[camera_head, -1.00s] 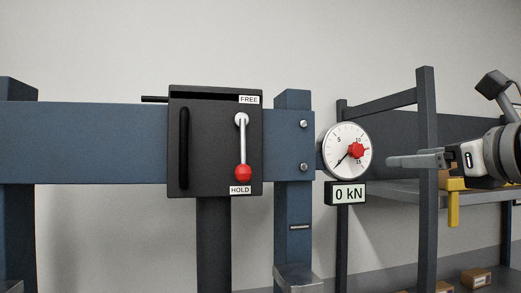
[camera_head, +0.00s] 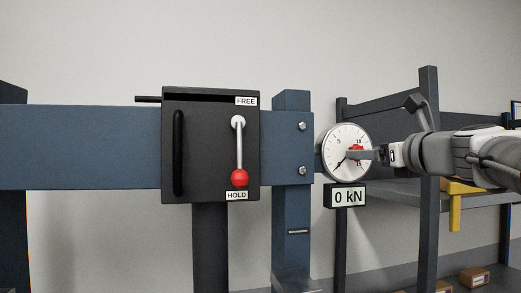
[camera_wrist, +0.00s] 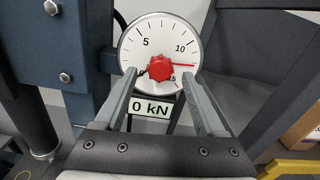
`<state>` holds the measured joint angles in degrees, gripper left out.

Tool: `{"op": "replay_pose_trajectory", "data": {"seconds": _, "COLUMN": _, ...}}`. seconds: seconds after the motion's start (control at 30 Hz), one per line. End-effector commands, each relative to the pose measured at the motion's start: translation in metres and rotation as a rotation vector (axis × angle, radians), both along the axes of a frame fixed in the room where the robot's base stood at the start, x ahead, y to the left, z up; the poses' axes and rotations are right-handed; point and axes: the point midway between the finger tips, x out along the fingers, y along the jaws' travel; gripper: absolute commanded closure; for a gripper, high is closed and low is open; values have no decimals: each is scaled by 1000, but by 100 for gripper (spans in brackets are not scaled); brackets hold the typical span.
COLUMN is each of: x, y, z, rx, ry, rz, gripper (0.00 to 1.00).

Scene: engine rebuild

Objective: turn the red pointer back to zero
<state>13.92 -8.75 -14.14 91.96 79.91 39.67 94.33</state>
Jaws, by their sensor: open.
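The round white gauge (camera_head: 338,139) hangs beside the blue frame, with a digital plate (camera_head: 347,196) below it reading 0 kN. In the wrist view the red knob (camera_wrist: 160,67) sits at the dial's centre. Its thin red pointer (camera_wrist: 184,65) points right, a little past 10 towards 15. The black needle points to the lower left, near the scale's start. My gripper (camera_wrist: 162,78) is open, with one finger on each side of the knob's lower part in the picture. I cannot tell if they touch it. In the head view my gripper (camera_head: 362,154) partly covers the red knob (camera_head: 356,148).
A black lever box (camera_head: 210,165) on the blue crossbeam (camera_head: 80,147) has a red-balled lever (camera_head: 239,178) down at HOLD. A dark shelf rack (camera_head: 428,215) stands behind my arm, with a yellow clamp-like part (camera_head: 455,210) and cardboard boxes (camera_head: 473,277).

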Motion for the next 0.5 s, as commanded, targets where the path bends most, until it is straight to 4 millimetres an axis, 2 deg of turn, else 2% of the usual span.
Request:
{"op": "replay_pose_trajectory", "data": {"seconds": 0.03, "x": 10, "y": 2, "z": 1, "rx": 1, "ry": 1, "rz": 1, "gripper": 28}}
{"op": "replay_pose_trajectory", "data": {"seconds": 0.2, "x": 31, "y": 6, "z": 0, "rx": 0, "ry": 1, "rz": 0, "gripper": 28}}
{"op": "replay_pose_trajectory", "data": {"seconds": 0.5, "x": 39, "y": 8, "z": 0, "rx": 0, "ry": 0, "rz": 0, "gripper": 28}}
